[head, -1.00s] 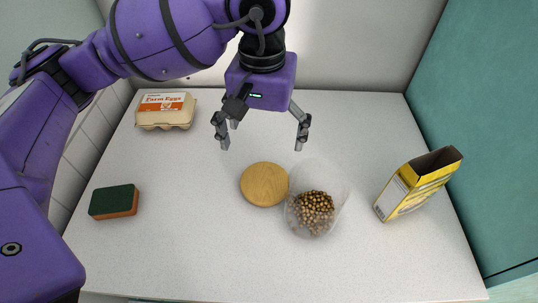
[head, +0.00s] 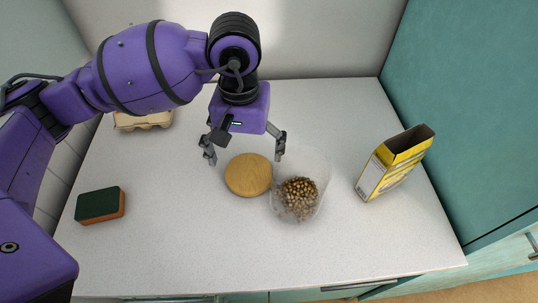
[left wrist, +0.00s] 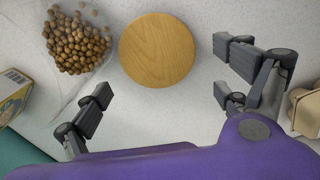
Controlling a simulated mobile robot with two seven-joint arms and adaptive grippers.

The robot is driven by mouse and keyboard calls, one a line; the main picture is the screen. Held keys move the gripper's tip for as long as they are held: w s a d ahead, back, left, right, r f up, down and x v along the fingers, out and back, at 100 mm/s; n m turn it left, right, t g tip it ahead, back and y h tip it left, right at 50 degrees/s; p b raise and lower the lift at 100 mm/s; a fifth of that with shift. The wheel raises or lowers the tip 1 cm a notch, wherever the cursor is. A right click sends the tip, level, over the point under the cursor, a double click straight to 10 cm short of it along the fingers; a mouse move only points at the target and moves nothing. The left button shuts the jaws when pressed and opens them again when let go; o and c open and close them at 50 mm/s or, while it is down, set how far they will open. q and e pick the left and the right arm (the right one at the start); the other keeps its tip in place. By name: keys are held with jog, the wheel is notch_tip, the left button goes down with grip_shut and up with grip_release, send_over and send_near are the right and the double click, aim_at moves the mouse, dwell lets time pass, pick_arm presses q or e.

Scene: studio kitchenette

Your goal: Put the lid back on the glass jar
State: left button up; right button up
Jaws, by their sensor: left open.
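The round wooden lid (head: 248,175) lies flat on the counter, just left of the glass jar (head: 314,170). It also shows in the left wrist view (left wrist: 157,50). The clear jar has no lid on it and holds brown nuts or beans (head: 299,196); they also show in the left wrist view (left wrist: 76,44). My left gripper (head: 244,158) is open and empty, pointing down, with its fingers spread at the far side of the lid. In the left wrist view the lid sits ahead of the spread fingers (left wrist: 158,110). My right gripper is in neither view.
A yellow box (head: 393,165) with an open top stands right of the jar. A green and orange sponge (head: 100,205) lies at the left. An egg carton (head: 143,120) is partly hidden behind my left arm. The front of the counter (head: 230,250) is clear.

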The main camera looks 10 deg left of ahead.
aim_at(249, 170)
pick_arm(q)
jog(key=shift+f, duration=0.1)
jog(key=shift+s+d+f, duration=0.1)
jog(key=shift+s+f, duration=0.05)
jog(key=shift+f, duration=0.2)
notch_tip(249, 170, down, 4)
jog(key=shift+f+p, duration=0.2)
jog(key=shift+p, duration=0.35)
jog(key=shift+s, duration=0.1)
jog(key=shift+d, duration=0.1)
jog(key=c, duration=1)
jog(key=shift+r, duration=0.1)
notch_tip(249, 170, up, 18)
jog(key=shift+b, duration=0.35)
